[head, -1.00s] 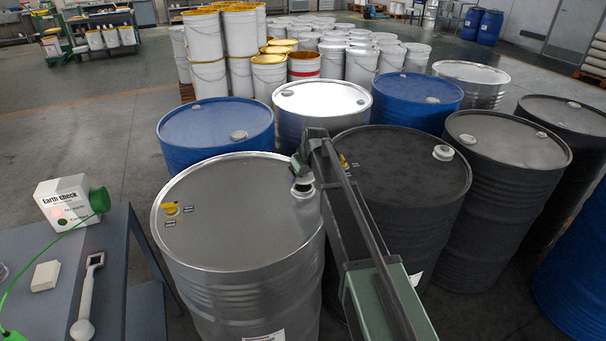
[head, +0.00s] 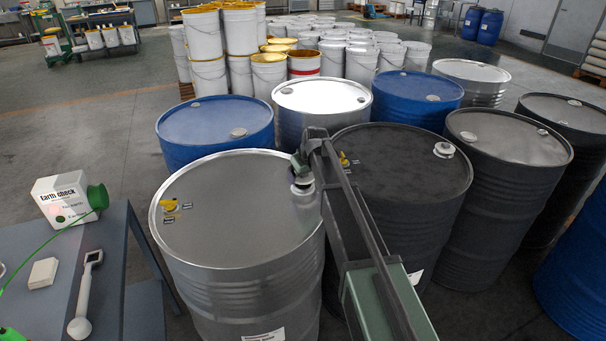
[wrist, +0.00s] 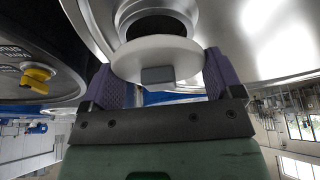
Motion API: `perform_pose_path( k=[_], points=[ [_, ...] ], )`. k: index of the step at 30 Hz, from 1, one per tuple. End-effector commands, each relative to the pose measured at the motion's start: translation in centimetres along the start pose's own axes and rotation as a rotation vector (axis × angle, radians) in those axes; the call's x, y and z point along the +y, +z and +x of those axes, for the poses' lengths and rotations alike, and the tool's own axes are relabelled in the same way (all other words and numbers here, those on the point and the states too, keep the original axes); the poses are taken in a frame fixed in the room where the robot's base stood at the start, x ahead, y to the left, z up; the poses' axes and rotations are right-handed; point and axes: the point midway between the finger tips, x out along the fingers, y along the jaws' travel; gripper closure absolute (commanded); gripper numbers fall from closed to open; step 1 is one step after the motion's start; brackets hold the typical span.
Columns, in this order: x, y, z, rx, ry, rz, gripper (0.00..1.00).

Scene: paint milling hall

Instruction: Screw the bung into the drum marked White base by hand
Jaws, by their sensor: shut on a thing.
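The silver drum (head: 235,215) stands in front in the head view; the label low on its side is too small to read. My gripper (head: 302,180) is over its right rim area, at a white round fitting at the bung opening. In the wrist view my gripper's purple fingers (wrist: 160,80) are on either side of the bung (wrist: 155,55), a white disc with a grey block on its face. The bung is in line with a dark round opening with a metal collar (wrist: 150,10). I cannot tell whether its thread is engaged.
A dark drum (head: 400,180) stands close on the right, and a blue drum (head: 215,125) and another silver drum (head: 322,95) behind. A yellow vent plug (head: 170,205) sits on the front drum's left. A table (head: 95,260) with an earth check box (head: 65,200) is at left.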

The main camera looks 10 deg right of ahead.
Motion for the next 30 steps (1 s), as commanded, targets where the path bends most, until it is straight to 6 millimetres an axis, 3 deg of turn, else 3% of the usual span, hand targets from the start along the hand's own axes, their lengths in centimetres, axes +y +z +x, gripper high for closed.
perform_pose_path(
  k=[30],
  points=[
    [0.0, 0.5, 1.3, 0.000, 0.000, 0.000, 0.38]
  ],
)
